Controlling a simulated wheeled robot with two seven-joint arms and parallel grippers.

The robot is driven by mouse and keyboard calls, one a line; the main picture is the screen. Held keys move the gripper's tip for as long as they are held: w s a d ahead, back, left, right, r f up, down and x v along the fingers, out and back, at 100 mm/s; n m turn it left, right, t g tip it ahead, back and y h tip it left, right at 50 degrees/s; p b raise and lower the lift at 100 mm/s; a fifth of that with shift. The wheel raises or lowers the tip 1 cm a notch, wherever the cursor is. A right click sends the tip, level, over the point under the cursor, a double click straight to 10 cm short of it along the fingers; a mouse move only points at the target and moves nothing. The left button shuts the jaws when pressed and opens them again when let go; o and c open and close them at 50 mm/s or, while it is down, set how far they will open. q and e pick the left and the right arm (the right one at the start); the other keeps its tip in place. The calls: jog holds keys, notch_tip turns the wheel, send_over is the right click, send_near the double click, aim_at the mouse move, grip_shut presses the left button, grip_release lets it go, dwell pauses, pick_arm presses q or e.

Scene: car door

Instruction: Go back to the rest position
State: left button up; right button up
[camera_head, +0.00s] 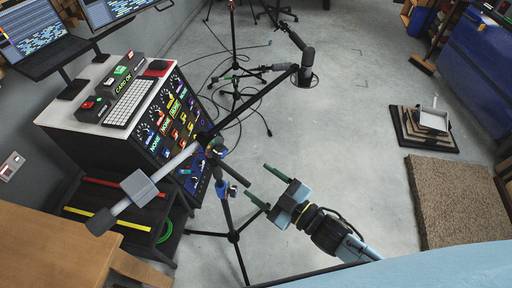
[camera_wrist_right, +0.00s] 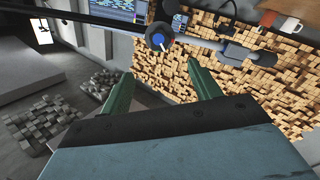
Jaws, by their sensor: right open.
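My right gripper (camera_head: 266,186) is in the lower middle of the head view, its arm coming in from the lower right. Its two green fingers are spread apart with nothing between them. In the right wrist view the open fingers (camera_wrist_right: 160,88) point away over the room. The fingers are close to the microphone stand (camera_head: 233,236) but a gap shows between them in the head view. My left gripper is not in view. A light blue surface fills the lower right corner of the head view; I cannot tell what it is.
A console (camera_head: 150,120) with knobs and monitors stands at the left. A stand boom with a microphone (camera_head: 306,66) crosses the middle. A wooden table (camera_head: 50,250) is at lower left. A brown foam block (camera_head: 440,200) lies right. Grey floor between is clear except for cables and stands.

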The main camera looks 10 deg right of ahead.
jog(key=s+d+f+m+g+h+b, duration=0.1)
jog(key=s+d+f+m+g+h, duration=0.2)
jog(key=f, duration=0.7)
jog(key=s+d+f+m+g+h+b, duration=0.1)
jog(key=s+d+f+h, duration=0.3)
jog(key=f, duration=0.6)
jog(key=s+d+f+m+g+h+b, duration=0.15)
jog(key=d+f, duration=0.35)
jog(key=f, duration=0.5)
jog(key=s+d+f+m+g, duration=0.1)
jog(key=s+f+g, duration=0.1)
jog(key=s+f, duration=0.3)
jog(key=s+d+f+m+g+h+b, duration=0.1)
jog(key=s+f, duration=0.4)
jog(key=s, duration=0.7)
jog(key=s+d+f+m+g+h+b, duration=0.1)
jog(key=s+f+m+g, duration=0.1)
jog(key=s+f+g, duration=0.3)
jog(key=s, duration=0.3)
jog(key=shift+s+d+f, duration=0.15)
jog(key=shift+d+f, duration=0.15)
jog(key=shift+d, duration=0.05)
